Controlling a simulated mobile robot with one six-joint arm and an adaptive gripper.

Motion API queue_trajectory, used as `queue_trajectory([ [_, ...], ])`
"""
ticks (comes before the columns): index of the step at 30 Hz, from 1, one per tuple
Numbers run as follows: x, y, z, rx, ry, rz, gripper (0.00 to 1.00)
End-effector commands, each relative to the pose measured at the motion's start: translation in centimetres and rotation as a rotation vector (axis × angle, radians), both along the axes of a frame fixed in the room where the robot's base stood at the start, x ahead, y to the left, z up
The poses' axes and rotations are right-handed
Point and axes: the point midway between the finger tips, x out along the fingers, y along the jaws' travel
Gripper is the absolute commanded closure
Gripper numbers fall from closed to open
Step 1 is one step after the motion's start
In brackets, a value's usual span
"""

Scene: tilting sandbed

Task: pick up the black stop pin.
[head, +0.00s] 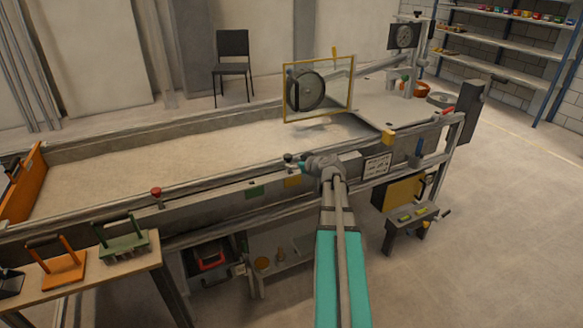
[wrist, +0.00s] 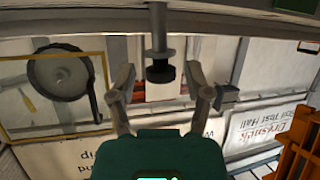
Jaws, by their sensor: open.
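The black stop pin (wrist: 160,73) shows in the wrist view as a dark knob under a grey collar and shaft. It lies in line with the gap between the fingers of my gripper (wrist: 159,82). My gripper is open, with a finger on either side of the knob and visible space on both sides. How far the knob is from the fingertips in depth I cannot tell. In the head view my gripper (head: 306,165) is at the near rail of the sandbed (head: 190,154). A small dark knob beside it there may be the pin, but it is too small to be sure.
A red knob (head: 156,191) stands on the near rail at left. A yellow-framed panel with a dark wheel (head: 306,90) stands behind my gripper. A bench (head: 95,270) with orange and green racks is at front left. A small grey stool (head: 408,216) stands at right; open floor lies beyond.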

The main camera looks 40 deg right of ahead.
Motion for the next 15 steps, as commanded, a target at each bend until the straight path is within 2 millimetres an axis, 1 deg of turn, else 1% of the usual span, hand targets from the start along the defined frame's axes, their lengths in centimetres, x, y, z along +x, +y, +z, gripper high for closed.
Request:
queue_trajectory([
  [1, 0.7, -0.1, -0.5, -0.001, 0.000, 0.001, 0.36],
  [3, 1.5, -0.1, -0.9, 0.000, 0.000, 0.002, 0.36],
  [9, 3.3, -0.1, -1.6, 0.001, 0.000, 0.001, 0.36],
  [15, 3.8, 0.0, -1.7, 0.000, 0.000, 0.001, 0.36],
])
